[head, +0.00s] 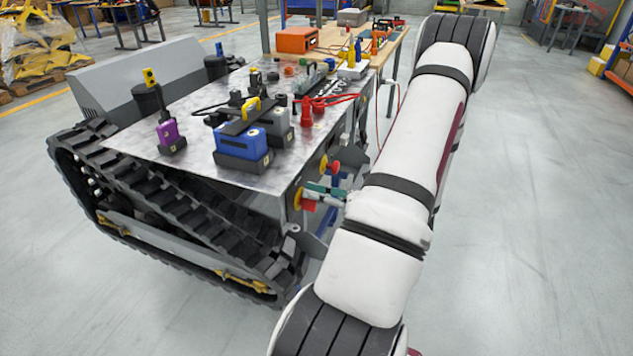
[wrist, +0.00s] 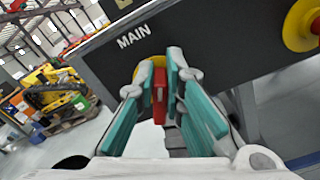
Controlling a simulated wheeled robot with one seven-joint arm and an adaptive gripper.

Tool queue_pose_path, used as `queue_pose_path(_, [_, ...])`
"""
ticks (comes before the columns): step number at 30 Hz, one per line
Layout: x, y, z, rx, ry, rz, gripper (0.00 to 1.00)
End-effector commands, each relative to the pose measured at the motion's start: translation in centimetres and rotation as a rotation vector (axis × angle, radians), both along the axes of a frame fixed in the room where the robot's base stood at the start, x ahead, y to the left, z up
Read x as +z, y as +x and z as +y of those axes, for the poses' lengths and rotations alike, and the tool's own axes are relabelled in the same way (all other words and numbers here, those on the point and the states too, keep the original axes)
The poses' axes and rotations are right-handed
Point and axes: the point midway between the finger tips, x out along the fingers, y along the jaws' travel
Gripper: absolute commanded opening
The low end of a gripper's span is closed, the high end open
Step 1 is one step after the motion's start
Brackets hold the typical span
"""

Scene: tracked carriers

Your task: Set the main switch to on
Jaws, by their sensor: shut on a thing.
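The main switch (wrist: 158,100) has a red handle on a yellow disc, on a dark panel (wrist: 225,45) beside the white label MAIN (wrist: 133,37). My gripper (wrist: 160,78) has its teal fingers shut on the red handle, one on each side. The fingers hide much of the yellow disc and any position marks. In the wrist view the handle stands roughly upright while the label is tilted. In the head view the switch (head: 298,198) is at the near end of the tracked carrier, with my gripper (head: 316,193) on it from the right.
A red emergency button on a yellow base (wrist: 308,25) sits right of the switch on the same panel. The carrier's metal top (head: 205,120) bears a blue battery-like box (head: 240,143), a purple block (head: 168,131) and red plugs (head: 306,114). The floor right of my arm is clear.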

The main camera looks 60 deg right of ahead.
Motion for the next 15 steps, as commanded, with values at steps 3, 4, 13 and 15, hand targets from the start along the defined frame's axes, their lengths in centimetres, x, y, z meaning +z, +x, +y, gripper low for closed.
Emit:
queue_pose_path(3, [0.23, -0.1, -0.13, 0.001, 0.113, 0.011, 0.0])
queue_pose_path(4, [0.17, -0.1, -0.18, 0.0, 0.141, 0.012, 0.0])
queue_pose_path(13, [-0.34, -0.07, -0.61, 0.0, 0.425, 0.034, 0.0])
queue_pose_path(15, [-0.45, -0.06, -0.69, -0.001, 0.49, 0.039, 0.0])
